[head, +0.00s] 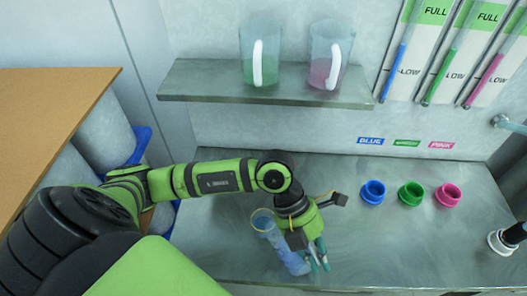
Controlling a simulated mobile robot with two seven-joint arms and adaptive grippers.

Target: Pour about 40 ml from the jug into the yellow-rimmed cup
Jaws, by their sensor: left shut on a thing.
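My left gripper (317,258) reaches down over the steel worktop and is shut on a blue-tinted, see-through jug (291,262). The jug is partly hidden by the gripper; its tilt and liquid level cannot be told.
A shelf (200,82) holds a green-liquid jug (258,72) and a pink-liquid jug (322,75). Blue (373,192), green (410,194) and pink (447,195) round pieces stand on the worktop (400,245). The right-centre worktop is clear.

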